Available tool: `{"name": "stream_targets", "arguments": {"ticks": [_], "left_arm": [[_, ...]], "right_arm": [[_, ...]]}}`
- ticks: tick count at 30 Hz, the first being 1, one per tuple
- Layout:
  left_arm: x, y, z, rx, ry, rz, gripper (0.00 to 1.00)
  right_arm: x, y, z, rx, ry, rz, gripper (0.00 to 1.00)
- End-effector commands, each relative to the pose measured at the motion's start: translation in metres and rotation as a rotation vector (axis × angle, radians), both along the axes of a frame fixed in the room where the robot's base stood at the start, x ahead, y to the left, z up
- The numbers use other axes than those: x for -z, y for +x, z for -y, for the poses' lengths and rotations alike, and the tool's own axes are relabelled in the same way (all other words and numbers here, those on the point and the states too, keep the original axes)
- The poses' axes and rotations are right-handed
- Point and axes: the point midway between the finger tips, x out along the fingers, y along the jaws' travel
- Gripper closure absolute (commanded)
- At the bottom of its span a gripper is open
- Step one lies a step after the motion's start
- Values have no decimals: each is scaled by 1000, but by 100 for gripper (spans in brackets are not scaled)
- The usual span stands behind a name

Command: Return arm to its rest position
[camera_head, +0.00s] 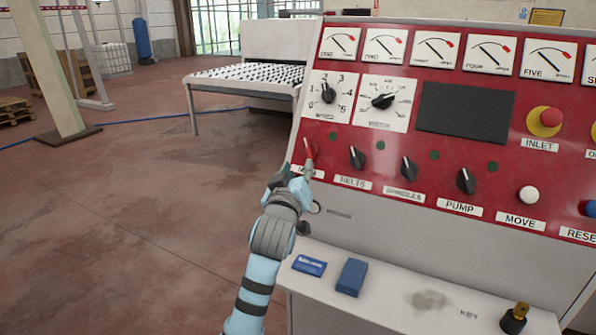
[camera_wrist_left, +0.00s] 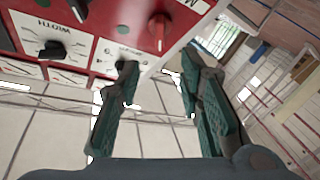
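My left arm rises from the bottom of the head view. Its gripper (camera_head: 298,174) is at the lower left edge of the red control panel (camera_head: 450,155), just below a red knob (camera_head: 309,152). In the left wrist view the two fingers of my left gripper (camera_wrist_left: 157,66) are spread apart with nothing between them. The red knob (camera_wrist_left: 158,28) shows beyond the fingertips, and I see no grip on it. Whether a fingertip touches the panel I cannot tell. My right gripper is in neither view.
Black BELTS (camera_head: 357,158), SPINDLES (camera_head: 408,169) and PUMP (camera_head: 466,181) knobs are right of the gripper. A blue card (camera_head: 309,265), a blue block (camera_head: 351,277) and a key (camera_head: 516,318) are on the ledge. Open floor (camera_head: 140,220) lies left; a roller table (camera_head: 240,75) stands behind.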

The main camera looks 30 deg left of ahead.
Motion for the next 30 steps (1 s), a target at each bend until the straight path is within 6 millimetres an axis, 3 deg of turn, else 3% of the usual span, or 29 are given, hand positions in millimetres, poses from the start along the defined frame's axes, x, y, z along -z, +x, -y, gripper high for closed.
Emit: {"name": "stream_targets", "arguments": {"ticks": [11, 14, 16, 19, 22, 25, 30], "left_arm": [[2, 0, 0, 0, 1, -6, 67], [30, -9, 1, 6, 18, -71, 67], [72, -25, 2, 18, 48, -176, 67], [157, -73, 8, 64, 112, -403, 67], [231, -137, 15, 136, 181, -638, 67], [279, -196, 22, 214, 234, -821, 67], [328, -287, 33, 347, 299, -1063, 67]], "right_arm": [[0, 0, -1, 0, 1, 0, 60], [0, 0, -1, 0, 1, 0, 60], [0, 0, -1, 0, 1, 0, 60], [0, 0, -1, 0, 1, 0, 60], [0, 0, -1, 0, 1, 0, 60], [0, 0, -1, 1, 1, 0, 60], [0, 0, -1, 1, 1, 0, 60]]}}
